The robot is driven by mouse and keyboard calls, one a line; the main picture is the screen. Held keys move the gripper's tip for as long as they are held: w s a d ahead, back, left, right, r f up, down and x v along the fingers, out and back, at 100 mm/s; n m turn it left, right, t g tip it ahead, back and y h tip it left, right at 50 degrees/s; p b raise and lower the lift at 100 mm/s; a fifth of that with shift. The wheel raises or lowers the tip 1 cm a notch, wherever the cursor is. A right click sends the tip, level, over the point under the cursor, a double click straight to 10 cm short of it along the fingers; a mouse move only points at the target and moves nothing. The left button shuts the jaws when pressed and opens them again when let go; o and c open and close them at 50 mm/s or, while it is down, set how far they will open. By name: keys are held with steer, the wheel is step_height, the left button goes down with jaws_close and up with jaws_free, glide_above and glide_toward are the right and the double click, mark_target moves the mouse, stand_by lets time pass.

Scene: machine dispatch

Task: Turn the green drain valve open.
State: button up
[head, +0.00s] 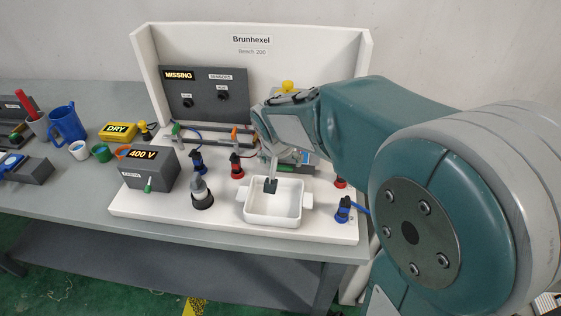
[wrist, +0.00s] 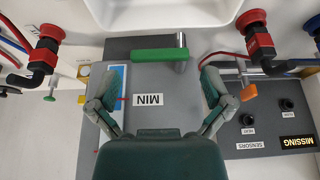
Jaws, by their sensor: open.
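The green valve handle (wrist: 160,55) shows in the wrist view as a flat bar lying crosswise, its right end at a grey metal pipe (wrist: 181,58). My gripper (wrist: 160,77) is open and empty. Its two fingers are spread wide, and the bar lies just beyond the fingertips in the picture, roughly between them. I see no contact. In the head view a bit of green (head: 285,169) shows beside my gripper (head: 270,184), which is over the area behind the white basin (head: 246,213). My arm hides much of that spot.
Red-capped black fittings (wrist: 48,47) and (wrist: 253,32) stand on both sides. An orange handle (wrist: 247,91) is near the right finger. A grey box labelled MIN (wrist: 150,122) lies below the gripper. The SENSORS panel (head: 205,93) stands at the back.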

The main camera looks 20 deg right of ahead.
steer(key=shift+w+d+f, duration=0.1)
steer(key=shift+w+f, duration=0.15)
steer(key=shift+f, duration=0.4)
steer(key=c, duration=0.9)
